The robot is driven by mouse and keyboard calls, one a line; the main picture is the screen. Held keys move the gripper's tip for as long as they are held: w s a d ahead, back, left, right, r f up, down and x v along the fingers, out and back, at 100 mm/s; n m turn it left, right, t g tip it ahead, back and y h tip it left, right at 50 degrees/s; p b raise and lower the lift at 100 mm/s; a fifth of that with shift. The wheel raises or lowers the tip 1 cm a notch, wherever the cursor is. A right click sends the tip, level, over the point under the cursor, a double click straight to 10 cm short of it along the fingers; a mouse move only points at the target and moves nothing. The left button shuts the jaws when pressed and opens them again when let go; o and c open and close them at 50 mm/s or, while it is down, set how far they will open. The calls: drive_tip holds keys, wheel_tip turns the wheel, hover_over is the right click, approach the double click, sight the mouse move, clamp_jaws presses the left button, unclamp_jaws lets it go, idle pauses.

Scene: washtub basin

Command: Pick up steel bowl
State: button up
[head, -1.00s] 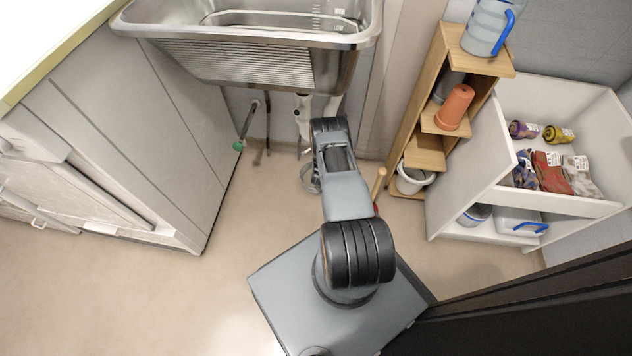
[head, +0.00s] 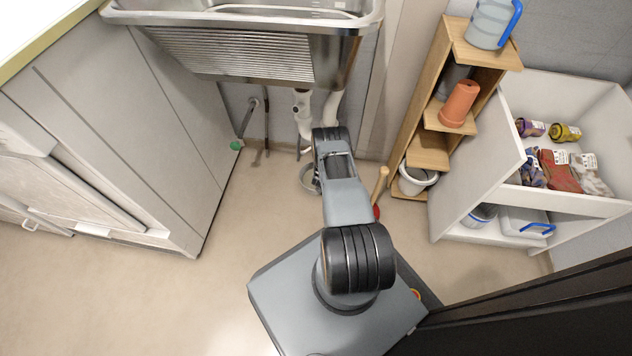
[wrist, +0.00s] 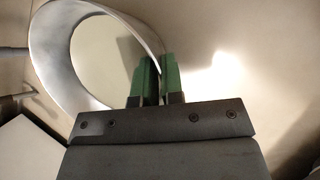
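The steel bowl shows in the wrist view (wrist: 52,55) as a wide, shiny round rim on the left, with a pale inside. Its right edge runs between the two green fingertips of my gripper (wrist: 160,78). One finger is inside the rim and one outside, close together with the rim between them. In the head view a grey curved rim (head: 306,180), which looks like the bowl, shows just left of my forearm below the sink. My arm hides the rest of it, and my fingertips are hidden there.
The steel sink (head: 235,55) with its pipes (head: 303,115) is above and behind my arm. A wooden-handled tool (head: 380,185), a wooden shelf (head: 428,152) and an open white drawer unit (head: 470,175) stand right. A cabinet (head: 120,120) is left. Floor (head: 240,235) between is clear.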

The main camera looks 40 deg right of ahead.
clamp_jaws()
drive_tip(key=shift+r, duration=0.15)
drive_tip(key=shift+w+r+p, duration=0.1)
drive_tip(key=shift+r+p, duration=0.3)
drive_tip(key=shift+r, duration=0.15)
wheel_tip(320, 180, up, 3)
drive_tip(key=shift+f+p, duration=0.2)
drive_tip(key=shift+p, duration=0.55)
drive_tip(key=s+a+r+p, duration=0.2)
drive_tip(key=s+r+p, duration=0.2)
drive_tip(key=p, duration=0.6)
drive_tip(key=s+a+r+p, duration=0.3)
drive_tip(key=s+r+p, duration=0.2)
drive_tip(key=s+p, duration=0.3)
drive_tip(key=shift+s+a+p, duration=0.25)
drive_tip(key=shift+p, duration=0.85)
